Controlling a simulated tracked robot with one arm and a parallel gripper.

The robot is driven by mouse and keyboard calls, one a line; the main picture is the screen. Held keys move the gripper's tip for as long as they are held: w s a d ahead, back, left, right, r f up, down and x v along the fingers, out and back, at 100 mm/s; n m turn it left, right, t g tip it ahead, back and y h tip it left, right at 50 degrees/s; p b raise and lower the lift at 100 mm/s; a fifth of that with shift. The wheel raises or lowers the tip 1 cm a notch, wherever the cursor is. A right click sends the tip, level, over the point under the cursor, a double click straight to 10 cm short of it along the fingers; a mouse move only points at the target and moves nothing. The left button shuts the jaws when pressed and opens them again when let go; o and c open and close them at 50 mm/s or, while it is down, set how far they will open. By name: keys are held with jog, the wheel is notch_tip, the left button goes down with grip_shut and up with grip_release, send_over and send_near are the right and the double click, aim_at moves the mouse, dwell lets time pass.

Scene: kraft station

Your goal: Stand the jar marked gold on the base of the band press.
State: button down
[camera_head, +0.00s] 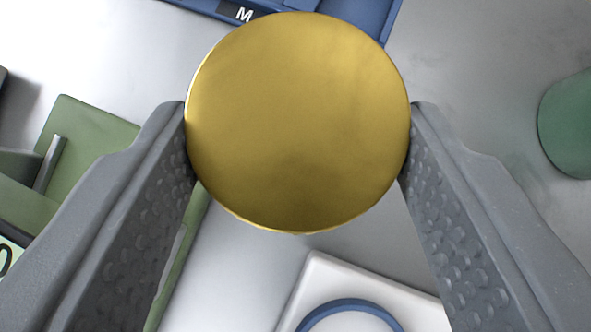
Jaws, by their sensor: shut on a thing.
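A round gold disc, the top of the gold jar (298,120), fills the upper middle of the view. My gripper (298,140) is shut on it, with one grey dimpled finger touching each side. The jar's sides and underside are hidden below its top, so I cannot tell how high it is above the surface. Which of the machines around it is the band press I cannot tell.
A blue object (375,14) with a black M label is at the top, partly behind the jar. A green device (88,140) is at left, a green round thing (570,125) at right. A white block (300,300) with a blue ring (350,306) is at the bottom. Grey surface shows between.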

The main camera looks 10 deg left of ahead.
notch_tip(320, 180, down, 3)
jog(key=shift+r, duration=0.1)
jog(key=c, duration=0.6)
grip_release()
